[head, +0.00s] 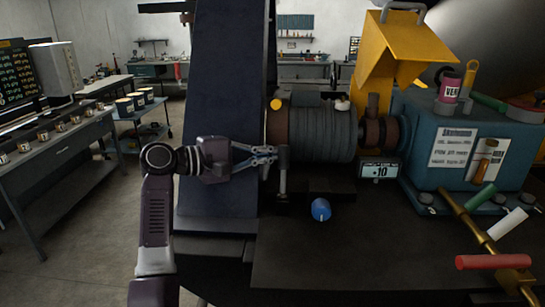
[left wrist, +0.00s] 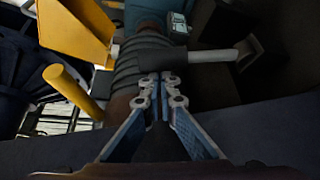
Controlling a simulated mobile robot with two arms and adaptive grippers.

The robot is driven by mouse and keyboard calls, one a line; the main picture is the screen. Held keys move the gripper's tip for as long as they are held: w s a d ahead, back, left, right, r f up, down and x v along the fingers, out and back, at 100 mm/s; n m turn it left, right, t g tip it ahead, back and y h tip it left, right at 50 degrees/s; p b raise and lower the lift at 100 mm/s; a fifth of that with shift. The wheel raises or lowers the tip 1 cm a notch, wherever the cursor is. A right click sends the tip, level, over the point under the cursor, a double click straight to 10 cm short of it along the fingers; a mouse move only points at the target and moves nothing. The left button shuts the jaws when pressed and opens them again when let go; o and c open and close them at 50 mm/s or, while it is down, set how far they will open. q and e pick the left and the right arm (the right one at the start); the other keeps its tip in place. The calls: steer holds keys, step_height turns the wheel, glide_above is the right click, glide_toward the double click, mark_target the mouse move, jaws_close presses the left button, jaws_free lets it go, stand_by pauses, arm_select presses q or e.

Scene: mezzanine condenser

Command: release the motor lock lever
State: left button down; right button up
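A grey upright lever (head: 283,178), which I take for the motor lock lever, stands in front of the ribbed motor (head: 322,130). My left gripper (head: 276,155) is at its upper part. In the left wrist view the lever (left wrist: 205,57) lies across the picture, just beyond the fingertips of my left gripper (left wrist: 160,80). The fingers are drawn together with only a narrow gap, and the lever does not show between them. The tips are at or very near its upper end; I cannot tell whether they touch. My right gripper is in neither view.
A yellow guard (head: 388,50) stands open above the shaft beside the blue pump housing (head: 462,135). A small display (head: 380,171) reads 10. A blue knob (head: 321,209) sits on the dark base. A red-handled brass bar (head: 490,262) is at front right. Tables stand left.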

arm_select(q)
steer(key=s+m+t+h+b, duration=0.1)
steer(key=s+m+h+b, duration=0.3)
steer(key=b, duration=1.2)
steer(key=s+m, duration=0.3)
steer(key=s, duration=0.3)
steer(key=shift+f+m+b, duration=0.3)
steer(key=shift+f+m, duration=0.1)
steer(key=shift+s+d+f, duration=0.1)
steer(key=shift+d+f, duration=0.05)
steer(key=shift+f, duration=0.1)
